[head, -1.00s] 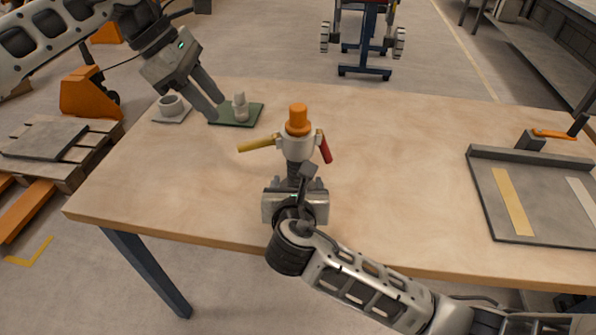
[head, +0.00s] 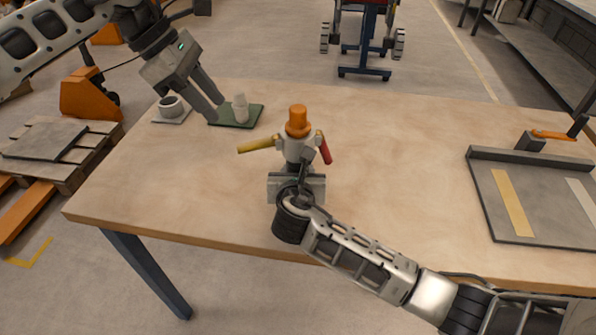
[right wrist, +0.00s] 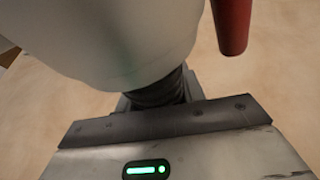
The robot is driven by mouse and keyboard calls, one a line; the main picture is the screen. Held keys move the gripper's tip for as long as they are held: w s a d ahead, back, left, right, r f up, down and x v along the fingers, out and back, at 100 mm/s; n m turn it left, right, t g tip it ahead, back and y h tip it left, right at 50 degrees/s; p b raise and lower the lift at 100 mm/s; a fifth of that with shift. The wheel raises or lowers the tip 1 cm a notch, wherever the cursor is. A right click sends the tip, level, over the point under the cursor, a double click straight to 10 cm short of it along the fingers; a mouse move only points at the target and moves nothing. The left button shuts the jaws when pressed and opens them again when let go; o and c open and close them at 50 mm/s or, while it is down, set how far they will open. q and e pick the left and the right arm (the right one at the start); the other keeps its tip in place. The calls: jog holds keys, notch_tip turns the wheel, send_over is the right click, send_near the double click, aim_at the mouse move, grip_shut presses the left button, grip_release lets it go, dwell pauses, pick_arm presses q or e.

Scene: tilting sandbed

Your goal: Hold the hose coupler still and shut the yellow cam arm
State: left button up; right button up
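The hose coupler (head: 296,148) stands upright on the table, pale grey with an orange top (head: 298,122). The yellow cam arm (head: 258,145) sticks out to its left, slightly drooping. A red cam arm (head: 324,148) hangs down on its right and shows in the right wrist view (right wrist: 232,22). My right gripper (head: 297,180) is close against the coupler's near side, low down. In the right wrist view the coupler's pale body (right wrist: 110,40) and dark ribbed hose (right wrist: 160,90) are right before the palm; the fingers are hidden. My left gripper (head: 217,107) is open and empty, left of the yellow arm.
A green mat (head: 228,121) with a white fitting (head: 240,108) lies below the left gripper. A grey cup (head: 171,105) stands left of it. A grey tray (head: 487,200) with strips lies at right. The table (head: 400,150) between coupler and tray is clear.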

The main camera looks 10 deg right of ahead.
pick_arm(q)
jog(key=c, duration=0.7)
jog(key=s+m+y, duration=0.1)
jog(key=s+m, duration=0.1)
jog(key=s+d+m+t+y, duration=0.2)
jog(key=s+m, duration=0.1)
jog(key=shift+s+d+r+m+y, duration=0.1)
jog(key=shift+s+d+m+y, duration=0.05)
jog(key=shift+s+m+y, duration=0.2)
grip_shut()
jog(key=s+d+r+m+t+y, duration=0.1)
jog(key=s+r+m+t, duration=0.1)
jog(key=s+m+t, duration=0.5)
jog(key=shift+s+d+m, duration=0.4)
jog(key=shift+s+m, duration=0.15)
jog(key=shift+m, duration=0.2)
jog(key=shift+r, duration=0.1)
